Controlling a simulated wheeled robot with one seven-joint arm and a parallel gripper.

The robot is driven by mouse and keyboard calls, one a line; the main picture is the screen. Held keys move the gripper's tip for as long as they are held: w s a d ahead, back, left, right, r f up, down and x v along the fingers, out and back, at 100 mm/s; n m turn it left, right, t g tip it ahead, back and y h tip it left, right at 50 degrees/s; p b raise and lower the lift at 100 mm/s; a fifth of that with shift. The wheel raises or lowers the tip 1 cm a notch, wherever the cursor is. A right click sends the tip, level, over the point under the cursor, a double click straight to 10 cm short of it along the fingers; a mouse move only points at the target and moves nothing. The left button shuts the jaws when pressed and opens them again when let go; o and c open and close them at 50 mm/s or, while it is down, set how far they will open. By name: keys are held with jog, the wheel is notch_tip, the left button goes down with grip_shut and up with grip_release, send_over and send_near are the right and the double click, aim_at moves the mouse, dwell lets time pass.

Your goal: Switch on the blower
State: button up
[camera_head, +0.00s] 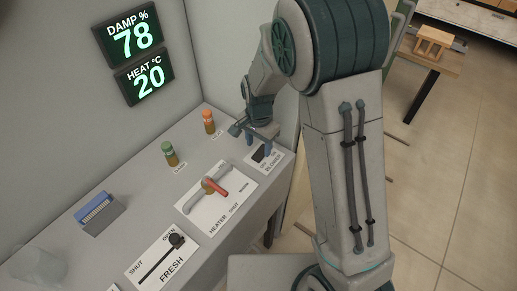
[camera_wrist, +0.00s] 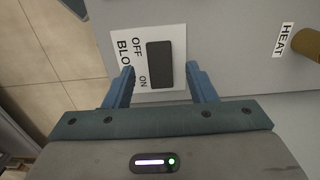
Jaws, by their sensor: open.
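The blower switch (camera_head: 262,153) is a dark rocker on a white label plate (camera_head: 277,160) near the right end of the grey panel. In the wrist view the dark rocker (camera_wrist: 159,65) sits on the plate beside the printed words OFF and ON. My gripper (camera_head: 261,141) is over the switch area. In the wrist view its two blue fingers (camera_wrist: 165,84) are open and apart, one on each side of the rocker, with nothing between them but the plate and switch. I cannot tell whether the fingers touch the panel, or which way the rocker is set.
The heater plate (camera_head: 217,198) with a red-tipped lever and the FRESH slider (camera_head: 160,260) lie to the left. A green lamp (camera_head: 170,153) and an orange lamp (camera_head: 208,121) stand behind. Wall displays (camera_head: 134,42) read damp 78 and heat 20. A blue-topped block (camera_head: 98,212) sits farther left.

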aim_at(259, 155)
jog(key=shift+f, duration=1.8)
jog(key=c, duration=1)
jog(key=shift+d+g, duration=0.1)
jog(key=shift+g, duration=0.2)
jog(key=shift+w+y, duration=0.1)
jog(key=shift+y, duration=0.3)
jog(key=shift+r+g, duration=0.1)
jog(key=shift+g, duration=0.2)
jog(key=o, duration=1)
